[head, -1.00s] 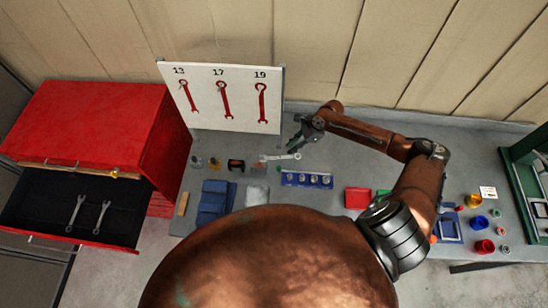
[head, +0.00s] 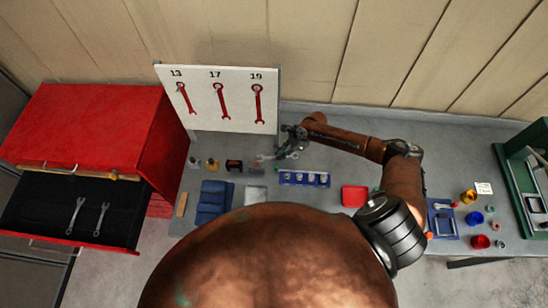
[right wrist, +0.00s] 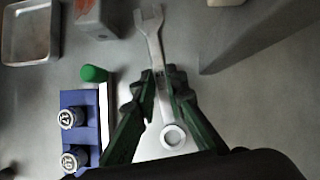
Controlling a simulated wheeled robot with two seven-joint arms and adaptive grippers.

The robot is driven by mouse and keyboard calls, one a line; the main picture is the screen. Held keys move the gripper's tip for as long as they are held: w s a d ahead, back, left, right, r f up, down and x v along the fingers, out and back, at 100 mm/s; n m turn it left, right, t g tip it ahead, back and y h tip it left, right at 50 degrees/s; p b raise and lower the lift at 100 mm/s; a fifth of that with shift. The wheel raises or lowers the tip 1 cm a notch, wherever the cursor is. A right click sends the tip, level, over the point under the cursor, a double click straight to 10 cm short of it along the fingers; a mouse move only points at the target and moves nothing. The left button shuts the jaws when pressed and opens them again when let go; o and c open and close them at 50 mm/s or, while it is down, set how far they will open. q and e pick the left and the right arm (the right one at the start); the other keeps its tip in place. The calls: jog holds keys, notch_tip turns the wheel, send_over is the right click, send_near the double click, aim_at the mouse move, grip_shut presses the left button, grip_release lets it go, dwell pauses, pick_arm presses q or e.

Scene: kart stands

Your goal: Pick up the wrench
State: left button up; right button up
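The wrench (right wrist: 153,42) is a silver combination wrench. In the right wrist view its open jaw points up and away and its ring end (right wrist: 173,136) is near the palm. In the head view the wrench (head: 265,157) is over the grey bench, below the white board. My right gripper (right wrist: 160,84) has its green fingers on either side of the wrench handle, with little or no gap. Whether they press on it is unclear. The right gripper (head: 286,151) partly covers the wrench in the head view. My left gripper is not in view.
A blue holder with several sockets (head: 304,179) stands close to the right gripper. The white board (head: 220,105) with red wrench outlines rises behind. A red cabinet (head: 85,125) has an open drawer holding two more wrenches. A red tray (head: 354,196) lies to the right.

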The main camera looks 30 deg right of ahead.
grip_shut()
jog(key=shift+r, duration=0.15)
jog(key=shift+s+r, duration=0.15)
jog(key=shift+s, duration=0.05)
notch_tip(320, 180, up, 6)
jog(key=shift+f+b, duration=0.1)
jog(key=shift+b, duration=0.55)
jog(key=s+b, duration=0.2)
jog(key=s, duration=1.7)
jog(key=shift+s+d+r, duration=0.25)
jog(key=shift+s+r, duration=0.05)
jog(key=shift+r, duration=0.05)
